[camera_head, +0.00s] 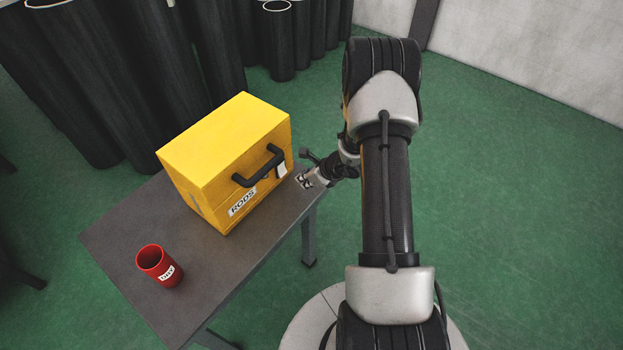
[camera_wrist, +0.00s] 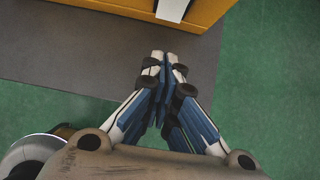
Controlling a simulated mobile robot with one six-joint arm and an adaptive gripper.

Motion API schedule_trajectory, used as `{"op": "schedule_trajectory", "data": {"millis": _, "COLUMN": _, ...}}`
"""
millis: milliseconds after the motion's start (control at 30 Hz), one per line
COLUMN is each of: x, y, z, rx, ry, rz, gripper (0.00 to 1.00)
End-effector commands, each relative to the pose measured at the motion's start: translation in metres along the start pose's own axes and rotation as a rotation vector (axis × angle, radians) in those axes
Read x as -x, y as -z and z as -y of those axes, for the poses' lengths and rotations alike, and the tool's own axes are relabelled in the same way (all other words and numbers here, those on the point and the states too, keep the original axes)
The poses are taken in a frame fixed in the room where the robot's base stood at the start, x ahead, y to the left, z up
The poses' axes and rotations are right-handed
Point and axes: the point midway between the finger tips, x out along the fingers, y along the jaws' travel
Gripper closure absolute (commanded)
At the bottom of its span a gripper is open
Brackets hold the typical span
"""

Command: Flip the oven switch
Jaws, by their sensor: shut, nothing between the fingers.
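The yellow oven (camera_head: 225,152), a box with a "RODS" label and a black handle (camera_head: 258,167), stands upright on the table. A small white piece (camera_head: 282,170), which looks like the switch, is on its front face near the right end of the handle. It also shows in the wrist view (camera_wrist: 172,9) at the top edge, where its setting cannot be told. My gripper (camera_head: 303,181) is just right of the oven's front, over the table's right end. In the wrist view my gripper (camera_wrist: 163,58) has its fingertips together and empty, pointing toward the white piece, with a gap between.
The grey table (camera_head: 125,232) carries a red cylinder (camera_head: 155,267) with a white label near its left front. Tall black cylinders (camera_head: 120,75) stand behind the table. Green floor (camera_head: 520,190) is open to the right, with a pale wall (camera_head: 540,45) at the back.

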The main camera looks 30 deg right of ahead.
Motion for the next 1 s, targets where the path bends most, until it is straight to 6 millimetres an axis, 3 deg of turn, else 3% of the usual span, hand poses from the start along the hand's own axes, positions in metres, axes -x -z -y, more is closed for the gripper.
{"op": "schedule_trajectory", "data": {"millis": 100, "x": -0.027, "y": 0.002, "z": -0.001, "rx": 0.001, "ry": -0.003, "rz": -0.001, "gripper": 1.00}}
{"op": "schedule_trajectory", "data": {"millis": 300, "x": -0.044, "y": -0.021, "z": 0.000, "rx": 0.003, "ry": 0.000, "rz": 0.001, "gripper": 1.00}}
{"op": "schedule_trajectory", "data": {"millis": 833, "x": -0.051, "y": -0.029, "z": 0.000, "rx": 0.000, "ry": 0.000, "rz": 0.000, "gripper": 1.00}}
{"op": "schedule_trajectory", "data": {"millis": 1000, "x": -0.065, "y": -0.029, "z": 0.000, "rx": 0.002, "ry": 0.001, "rz": 0.001, "gripper": 1.00}}
